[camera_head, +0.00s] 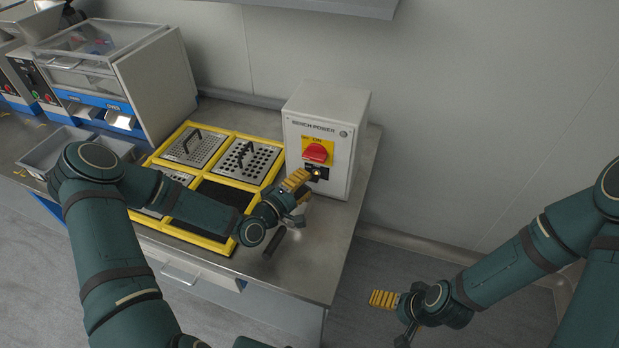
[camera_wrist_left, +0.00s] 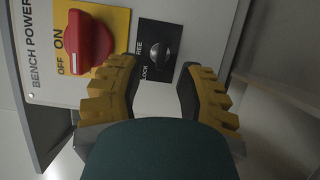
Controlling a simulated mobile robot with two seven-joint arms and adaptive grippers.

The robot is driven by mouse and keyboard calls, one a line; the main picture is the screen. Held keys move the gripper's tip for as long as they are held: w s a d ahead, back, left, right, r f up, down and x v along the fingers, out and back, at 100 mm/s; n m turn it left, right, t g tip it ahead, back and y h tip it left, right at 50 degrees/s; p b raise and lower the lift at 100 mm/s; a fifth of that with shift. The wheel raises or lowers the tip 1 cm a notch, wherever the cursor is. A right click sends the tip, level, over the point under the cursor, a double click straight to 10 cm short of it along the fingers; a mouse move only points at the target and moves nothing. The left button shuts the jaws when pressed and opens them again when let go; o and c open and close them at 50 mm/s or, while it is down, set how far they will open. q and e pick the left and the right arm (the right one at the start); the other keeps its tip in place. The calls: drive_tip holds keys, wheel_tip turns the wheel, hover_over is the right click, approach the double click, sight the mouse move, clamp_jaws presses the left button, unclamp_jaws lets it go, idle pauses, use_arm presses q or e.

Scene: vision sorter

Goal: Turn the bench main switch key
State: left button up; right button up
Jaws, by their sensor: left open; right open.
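The grey bench power box (camera_head: 327,116) stands at the bench's right end. Its red rotary switch (camera_head: 316,152) sits on a yellow plate marked OFF and ON; it also shows in the left wrist view (camera_wrist_left: 88,42). Beside the switch is a small black plate (camera_wrist_left: 150,62) marked FREE and LOCK, with a round metal lock (camera_wrist_left: 163,48). I cannot tell how the key is turned. My left gripper (camera_head: 310,178) is open and empty in front of the black plate, its fingers (camera_wrist_left: 158,76) either side of the lock. My right gripper (camera_head: 384,300) is open and empty, off the bench to the right.
Yellow-framed perforated trays (camera_head: 247,160) with handles lie left of the box, partly behind my left arm. A dark rod-shaped thing (camera_head: 274,243) is near the bench's front. A clear-lidded machine (camera_head: 100,55) and grey bins (camera_head: 55,148) stand further left. A wall is behind.

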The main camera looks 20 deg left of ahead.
use_arm(q)
drive_tip(key=v, duration=0.9)
drive_tip(key=shift+s+a, duration=0.1)
drive_tip(key=shift+s, duration=0.05)
